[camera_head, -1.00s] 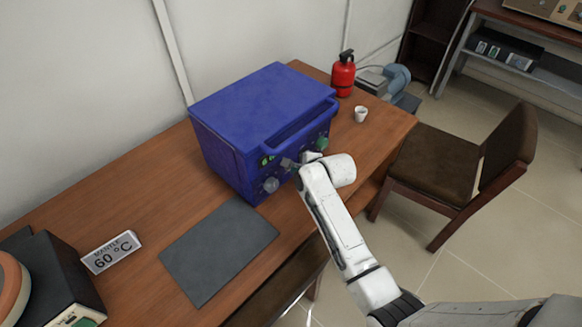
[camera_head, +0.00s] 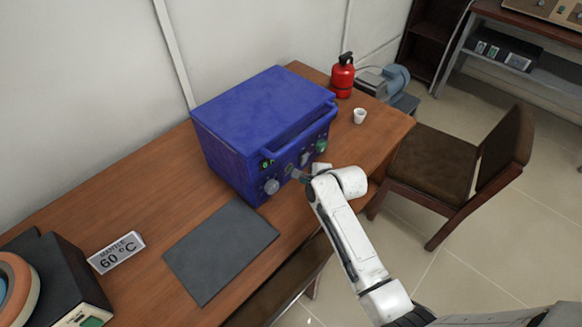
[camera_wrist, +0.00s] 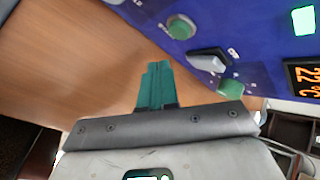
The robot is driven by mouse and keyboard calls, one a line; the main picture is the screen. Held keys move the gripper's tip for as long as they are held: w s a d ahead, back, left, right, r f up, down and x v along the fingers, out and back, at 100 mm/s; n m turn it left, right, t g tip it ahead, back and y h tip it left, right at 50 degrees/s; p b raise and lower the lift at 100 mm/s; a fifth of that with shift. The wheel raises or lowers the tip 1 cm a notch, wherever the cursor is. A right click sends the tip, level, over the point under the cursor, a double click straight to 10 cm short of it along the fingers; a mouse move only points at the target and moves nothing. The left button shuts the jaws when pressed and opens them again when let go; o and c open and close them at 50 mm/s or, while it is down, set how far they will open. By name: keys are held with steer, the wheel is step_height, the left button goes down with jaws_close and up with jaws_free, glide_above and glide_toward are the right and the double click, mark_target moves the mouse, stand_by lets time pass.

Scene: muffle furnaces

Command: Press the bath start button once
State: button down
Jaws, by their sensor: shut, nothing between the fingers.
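The blue bath box (camera_head: 262,105) stands on the wooden desk, its control panel facing my arm. In the wrist view its panel carries a round green button (camera_wrist: 181,27), a black-and-white rocker switch (camera_wrist: 208,60) and a second green button (camera_wrist: 230,87). The button labels are too small to read, so I cannot tell which is start.
A grey knob (camera_head: 271,186) sticks out of the panel's left. A dark mat (camera_head: 220,250) and a "MANTLE 60 °C" sign (camera_head: 116,253) lie to the left. A white cup (camera_head: 359,116) and red extinguisher (camera_head: 342,76) stand at the right. A chair (camera_head: 455,165) is beside the desk.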

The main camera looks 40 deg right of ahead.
steer(key=shift+s+p, duration=0.7)
steer(key=shift+s, duration=0.85)
